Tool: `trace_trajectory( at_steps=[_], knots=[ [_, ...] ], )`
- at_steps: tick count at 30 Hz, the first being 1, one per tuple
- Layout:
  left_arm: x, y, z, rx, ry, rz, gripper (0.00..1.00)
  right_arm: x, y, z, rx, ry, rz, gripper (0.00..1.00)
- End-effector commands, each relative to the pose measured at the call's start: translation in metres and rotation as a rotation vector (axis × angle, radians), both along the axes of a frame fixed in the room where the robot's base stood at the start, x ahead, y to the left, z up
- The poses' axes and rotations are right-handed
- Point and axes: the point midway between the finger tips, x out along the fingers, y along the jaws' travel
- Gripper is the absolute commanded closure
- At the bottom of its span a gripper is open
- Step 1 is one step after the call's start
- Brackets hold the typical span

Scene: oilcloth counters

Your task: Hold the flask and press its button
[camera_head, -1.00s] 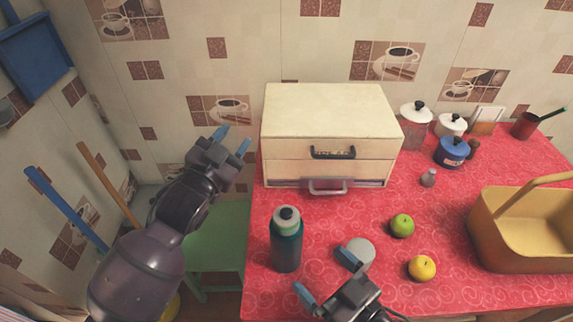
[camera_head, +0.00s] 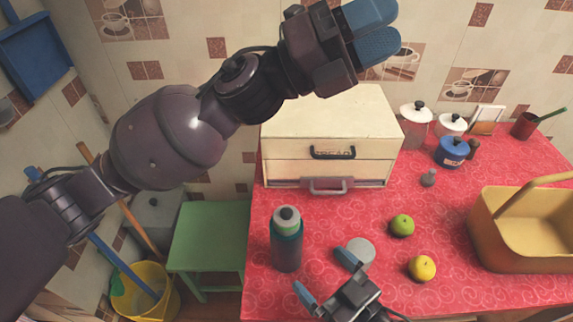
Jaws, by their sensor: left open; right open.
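The flask (camera_head: 287,252) is dark teal with a grey-green top and a dark button (camera_head: 286,213) on it. It stands upright on the red cloth near the counter's left edge. My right gripper (camera_head: 328,277) is low at the front, to the right of the flask. Its blue fingers are apart with nothing between them, and it does not touch the flask. My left gripper (camera_head: 392,27) is raised high, in front of the bread box and wall in the picture. Its blue fingers are slightly apart and empty.
A cream bread box (camera_head: 330,110) stands behind the flask. A grey disc (camera_head: 362,251), a green apple (camera_head: 402,225) and a yellow fruit (camera_head: 422,268) lie to its right. A yellow basket (camera_head: 525,235) is at the right. A green stool (camera_head: 208,232) stands left of the counter.

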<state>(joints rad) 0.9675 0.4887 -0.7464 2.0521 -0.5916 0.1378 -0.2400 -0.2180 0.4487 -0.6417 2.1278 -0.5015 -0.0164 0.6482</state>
Motion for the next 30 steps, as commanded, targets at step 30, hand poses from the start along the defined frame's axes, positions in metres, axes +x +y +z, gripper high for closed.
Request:
trace_trajectory(
  at_steps=[30],
  knots=[
    [-0.052,0.044,-0.179,0.779,-2.047,-0.929,0.57,0.0,0.0,0.0,0.0,0.0,0.0,0.0]
  ],
)
